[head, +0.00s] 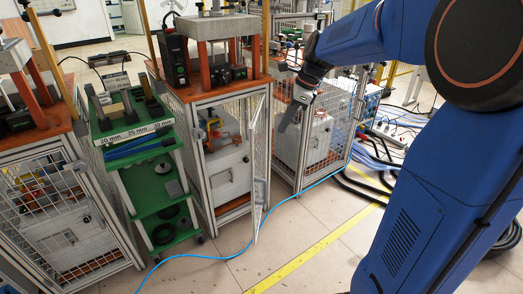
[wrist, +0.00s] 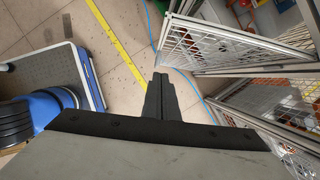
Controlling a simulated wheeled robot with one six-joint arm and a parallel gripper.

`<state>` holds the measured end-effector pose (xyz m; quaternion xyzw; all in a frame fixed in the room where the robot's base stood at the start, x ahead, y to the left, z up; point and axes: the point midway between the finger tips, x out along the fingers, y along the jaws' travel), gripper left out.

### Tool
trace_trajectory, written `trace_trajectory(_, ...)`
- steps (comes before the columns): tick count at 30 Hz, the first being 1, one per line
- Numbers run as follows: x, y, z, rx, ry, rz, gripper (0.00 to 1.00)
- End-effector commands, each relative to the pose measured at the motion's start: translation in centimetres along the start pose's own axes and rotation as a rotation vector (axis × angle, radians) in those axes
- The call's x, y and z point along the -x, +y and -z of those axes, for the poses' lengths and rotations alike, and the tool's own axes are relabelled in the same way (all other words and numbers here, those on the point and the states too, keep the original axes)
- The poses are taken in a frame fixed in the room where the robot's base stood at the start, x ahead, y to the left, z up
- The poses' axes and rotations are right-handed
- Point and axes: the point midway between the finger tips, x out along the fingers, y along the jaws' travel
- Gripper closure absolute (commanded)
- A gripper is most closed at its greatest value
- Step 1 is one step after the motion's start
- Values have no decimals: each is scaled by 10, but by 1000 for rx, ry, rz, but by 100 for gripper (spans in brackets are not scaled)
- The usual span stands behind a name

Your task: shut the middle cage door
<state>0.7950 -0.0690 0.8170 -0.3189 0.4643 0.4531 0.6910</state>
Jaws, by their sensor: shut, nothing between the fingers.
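The middle cage (head: 203,178) has a metal frame, and its front is open. Its mesh door (head: 259,170) stands swung outward, nearly edge-on in the head view, with its hinge side on the right of the opening. In the wrist view the door (wrist: 225,45) is the upper mesh panel, its free edge toward the picture's middle. My gripper (head: 285,128) is in front of the right cage, to the right of the door and apart from it. In the wrist view its fingers (wrist: 160,90) are together and empty, pointing down beside the door's free edge.
The right cage (head: 318,140) is close behind my gripper. A green trolley (head: 160,190) stands left of the middle cage, and the left cage (head: 60,215) is beyond it. A blue cable (head: 222,257) runs along the floor. The floor around the yellow line (head: 310,252) is clear.

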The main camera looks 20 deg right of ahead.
Motion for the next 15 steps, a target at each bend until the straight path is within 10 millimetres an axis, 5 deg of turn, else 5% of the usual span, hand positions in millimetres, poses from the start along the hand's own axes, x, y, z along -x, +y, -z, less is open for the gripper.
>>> trace_trajectory(8,-15,-7,-1,-44,-6,-7,100)
trace_trajectory(15,-54,-6,-2,-44,-6,-9,100)
